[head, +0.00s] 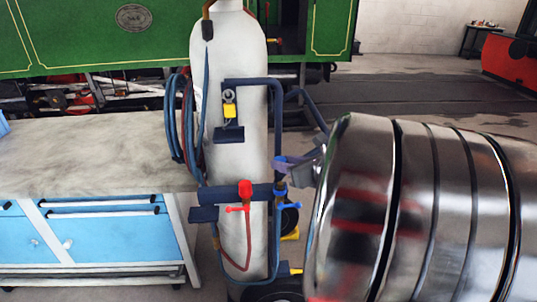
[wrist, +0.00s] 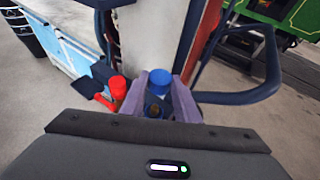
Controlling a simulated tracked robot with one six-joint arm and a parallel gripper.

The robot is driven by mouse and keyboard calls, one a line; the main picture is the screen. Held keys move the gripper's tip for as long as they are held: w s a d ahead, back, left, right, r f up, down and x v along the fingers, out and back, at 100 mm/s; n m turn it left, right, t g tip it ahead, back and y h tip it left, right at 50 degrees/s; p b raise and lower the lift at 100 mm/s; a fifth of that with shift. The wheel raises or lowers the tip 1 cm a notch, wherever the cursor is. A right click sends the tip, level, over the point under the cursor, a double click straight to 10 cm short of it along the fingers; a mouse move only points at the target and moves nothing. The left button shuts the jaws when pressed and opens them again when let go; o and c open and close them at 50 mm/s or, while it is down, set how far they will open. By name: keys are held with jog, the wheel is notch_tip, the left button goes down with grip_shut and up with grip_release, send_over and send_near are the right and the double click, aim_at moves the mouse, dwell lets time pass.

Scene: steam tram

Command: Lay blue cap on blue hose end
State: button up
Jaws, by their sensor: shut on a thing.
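My gripper (wrist: 160,86) has its two purple-grey fingers on either side of the blue cap (wrist: 160,79) and is shut on it. In the head view my gripper (head: 283,163) reaches in from the right, past the steel cylinder of my arm. Just below the fingertips is the blue hose end (head: 280,187), upright at the cart's dark blue bar, with a brownish fitting under the cap. The wrist view shows this hose end (wrist: 156,108) partly hidden between the fingers. The cap appears in line above it; I cannot tell whether they touch.
A red-capped hose end (head: 245,190) stands close to the left. Behind is a white gas cylinder (head: 243,70) on a blue tube cart, with coiled hoses (head: 186,125). A workbench (head: 90,155) stands left, a green tram (head: 90,30) behind.

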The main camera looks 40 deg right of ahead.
aim_at(280, 183)
jog(key=shift+f, duration=2.3)
jog(key=shift+s, duration=0.15)
jog(key=shift+f, duration=0.45)
jog(key=shift+f, duration=0.25)
jog(key=shift+f, duration=0.8)
dwell(1.6)
jog(key=o, duration=1.1)
jog(key=shift+r, duration=0.1)
